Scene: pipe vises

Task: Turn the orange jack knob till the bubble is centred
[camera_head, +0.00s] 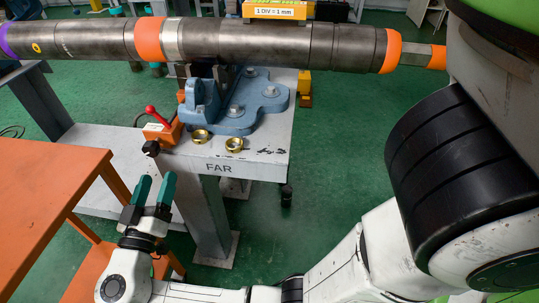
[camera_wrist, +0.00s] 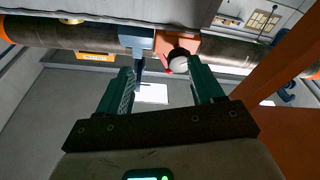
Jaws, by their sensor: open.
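A dark grey pipe (camera_head: 260,43) with orange bands runs across the top of the head view. A yellow level bar (camera_head: 275,10) marked "1 DIV = 1 mm" sits on it; its bubble is not visible. On the table marked FAR, an orange block (camera_head: 160,132) with a red-tipped lever and a dark round end stands beside the blue vise (camera_head: 236,104). I cannot tell for sure which part is the jack knob. My gripper (camera_head: 155,180) is open and empty, below and apart from the block. In the wrist view, the orange block (camera_wrist: 175,43) with a pale round end shows beyond the fingertips.
An orange table (camera_head: 45,190) stands at the left, close to my gripper. The green floor (camera_head: 330,190) is open at the right of the white table, with my arm in front.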

